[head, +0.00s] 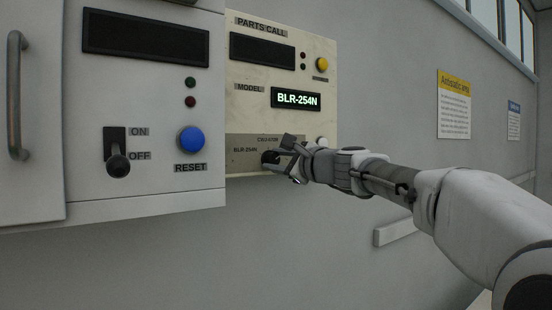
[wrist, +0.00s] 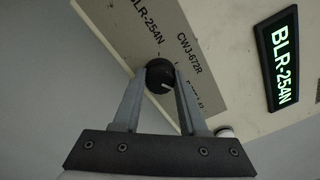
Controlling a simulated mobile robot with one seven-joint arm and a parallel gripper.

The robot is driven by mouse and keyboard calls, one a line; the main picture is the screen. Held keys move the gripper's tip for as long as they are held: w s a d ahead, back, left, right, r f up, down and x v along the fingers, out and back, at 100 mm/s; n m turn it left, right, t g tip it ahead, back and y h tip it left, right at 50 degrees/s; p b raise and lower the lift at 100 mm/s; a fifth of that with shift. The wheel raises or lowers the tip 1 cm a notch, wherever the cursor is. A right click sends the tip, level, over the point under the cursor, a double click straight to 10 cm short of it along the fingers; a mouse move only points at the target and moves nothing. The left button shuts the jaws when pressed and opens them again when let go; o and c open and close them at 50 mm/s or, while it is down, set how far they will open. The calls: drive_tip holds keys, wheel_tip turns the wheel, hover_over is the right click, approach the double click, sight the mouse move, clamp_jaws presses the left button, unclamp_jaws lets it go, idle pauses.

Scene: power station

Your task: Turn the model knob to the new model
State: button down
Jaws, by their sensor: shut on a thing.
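The model knob is a round black knob (wrist: 159,77) with a light pointer mark, set on a grey label plate. In the wrist view my gripper (wrist: 160,85) has its two fingers on either side of the knob, shut on it. In the head view the knob (head: 270,157) is partly hidden by my gripper (head: 284,156), which comes in from the right. The label plate (wrist: 130,40) shows "BLR-254N", "CW3-672R" and another label partly hidden by a finger. The model display (head: 296,98) reads "BLR-254N" in lit letters, also in the wrist view (wrist: 284,60).
Above on the cream panel are a dark parts call display (head: 262,52) and a yellow button (head: 322,64). A white button (head: 322,141) sits right of my gripper. The left panel has a blue reset button (head: 190,140) and a black ON/OFF switch (head: 117,164).

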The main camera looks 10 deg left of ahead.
idle(0.4)
drive_tip(key=shift+c, duration=2.2)
unclamp_jaws()
drive_tip(key=b+v, duration=0.5)
drive_tip(key=v, duration=1.2)
drive_tip(key=shift+s, duration=0.2)
